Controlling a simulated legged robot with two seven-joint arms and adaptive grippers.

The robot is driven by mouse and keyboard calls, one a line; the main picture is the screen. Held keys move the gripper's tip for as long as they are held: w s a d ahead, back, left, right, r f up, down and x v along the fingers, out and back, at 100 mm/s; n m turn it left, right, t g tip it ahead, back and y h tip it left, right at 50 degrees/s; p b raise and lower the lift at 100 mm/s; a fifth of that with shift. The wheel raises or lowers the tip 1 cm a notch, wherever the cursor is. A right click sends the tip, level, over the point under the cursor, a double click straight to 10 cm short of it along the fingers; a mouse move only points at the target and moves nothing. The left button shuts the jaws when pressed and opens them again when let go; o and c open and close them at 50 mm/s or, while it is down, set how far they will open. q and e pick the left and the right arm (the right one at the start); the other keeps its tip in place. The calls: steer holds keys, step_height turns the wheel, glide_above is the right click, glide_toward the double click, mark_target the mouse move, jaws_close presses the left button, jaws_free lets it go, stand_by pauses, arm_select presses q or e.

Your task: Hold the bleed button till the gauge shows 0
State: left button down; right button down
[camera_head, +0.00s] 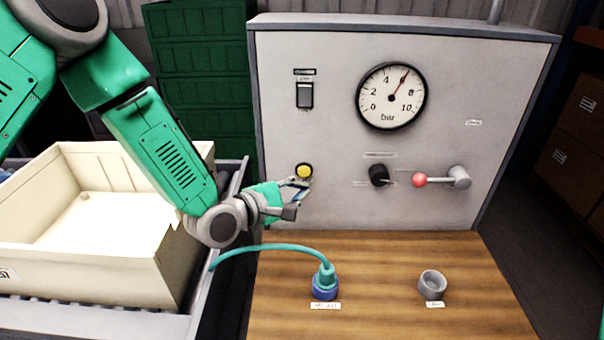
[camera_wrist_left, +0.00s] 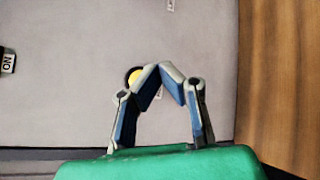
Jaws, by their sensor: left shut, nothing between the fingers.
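The yellow bleed button (camera_head: 304,171) is on the grey panel, left of the middle. It also shows in the left wrist view (camera_wrist_left: 134,76), partly hidden by a finger. My left gripper (camera_head: 302,185) is shut and empty, its fingertips at the button's lower edge in the head view. In the wrist view the fingertips (camera_wrist_left: 165,72) meet just right of the button. I cannot tell whether they touch it. The round gauge (camera_head: 391,97), marked in bar, has its red needle pointing up and right, at about 6. My right gripper is not in view.
The panel also carries a rocker switch (camera_head: 305,95), a black knob (camera_head: 379,175) and a red-tipped lever (camera_head: 440,181). A blue hose fitting (camera_head: 324,285) and a grey cup (camera_head: 432,284) stand on the wooden top. A cream crate (camera_head: 90,262) is at left.

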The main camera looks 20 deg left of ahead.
mark_target(315, 173)
arm_select(q)
steer(key=shift+w+d+r, duration=0.1)
steer(key=shift+w, duration=1.3)
steer(key=shift+a, duration=0.35)
steer(key=shift+d, duration=0.25)
steer(key=shift+a, duration=0.15)
steer(key=shift+w+a+b, duration=0.15)
steer(key=shift+w+b, duration=0.15)
steer(key=shift+w, duration=0.5)
stand_by(2.5)
steer(key=shift+s, duration=0.1)
steer(key=shift+s+d, duration=0.2)
steer(key=shift+s, duration=0.55)
steer(key=shift+s, duration=0.1)
